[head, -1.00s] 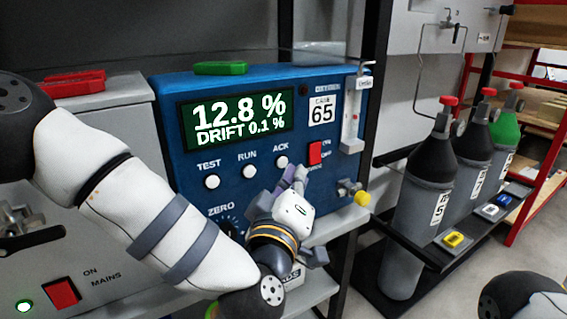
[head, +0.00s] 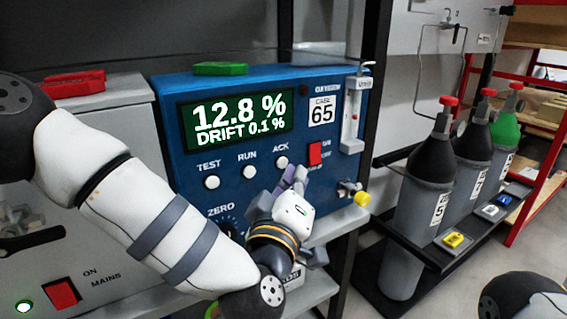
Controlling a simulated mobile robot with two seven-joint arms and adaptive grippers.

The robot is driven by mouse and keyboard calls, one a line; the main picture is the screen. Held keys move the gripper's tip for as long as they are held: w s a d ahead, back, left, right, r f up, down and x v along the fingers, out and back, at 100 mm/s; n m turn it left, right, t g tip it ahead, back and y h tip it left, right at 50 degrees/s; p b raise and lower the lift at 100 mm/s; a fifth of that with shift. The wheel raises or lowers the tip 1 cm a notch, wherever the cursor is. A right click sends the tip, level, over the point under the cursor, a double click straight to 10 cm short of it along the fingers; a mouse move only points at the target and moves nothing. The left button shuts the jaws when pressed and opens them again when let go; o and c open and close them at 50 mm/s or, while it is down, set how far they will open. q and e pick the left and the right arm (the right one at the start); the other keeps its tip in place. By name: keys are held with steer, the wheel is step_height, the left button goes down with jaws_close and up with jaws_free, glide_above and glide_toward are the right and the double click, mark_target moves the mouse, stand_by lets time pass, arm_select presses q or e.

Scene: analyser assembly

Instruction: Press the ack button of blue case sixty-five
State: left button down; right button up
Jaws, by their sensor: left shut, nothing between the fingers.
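The blue case (head: 330,205) stands on a grey shelf and carries the label CASE 65 (head: 322,110). Its display (head: 238,122) reads 12.8 % and DRIFT 0.1 %. The white ACK button (head: 282,162) is the rightmost of three round buttons, with RUN (head: 249,171) and TEST (head: 212,182) to its left. My left gripper (head: 298,172) is shut and empty, its fingertips just below and right of the ACK button. I cannot tell whether they touch the panel. My right gripper is not in view.
A red switch (head: 316,153) sits right of the fingertips. A flow tube (head: 353,118) and yellow-capped fitting (head: 361,198) are at the case's right side. A grey cabinet (head: 95,130) stands left. Gas cylinders (head: 425,195) stand in a rack at right.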

arm_select(q)
steer(key=shift+w+a+r, duration=0.1)
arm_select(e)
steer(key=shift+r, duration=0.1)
arm_select(q)
steer(key=shift+w+a, duration=0.15)
steer(key=shift+w, duration=0.1)
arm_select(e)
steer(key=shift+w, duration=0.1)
arm_select(q)
steer(key=shift+w+a, duration=0.25)
steer(key=shift+w, duration=0.1)
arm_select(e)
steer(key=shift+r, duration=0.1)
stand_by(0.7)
arm_select(q)
steer(key=shift+s, duration=0.1)
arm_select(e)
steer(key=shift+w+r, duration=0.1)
arm_select(q)
steer(key=shift+s+d+p, duration=0.5)
steer(key=shift+s, duration=0.1)
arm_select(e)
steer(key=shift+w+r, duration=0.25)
arm_select(q)
steer(key=shift+s, duration=0.1)
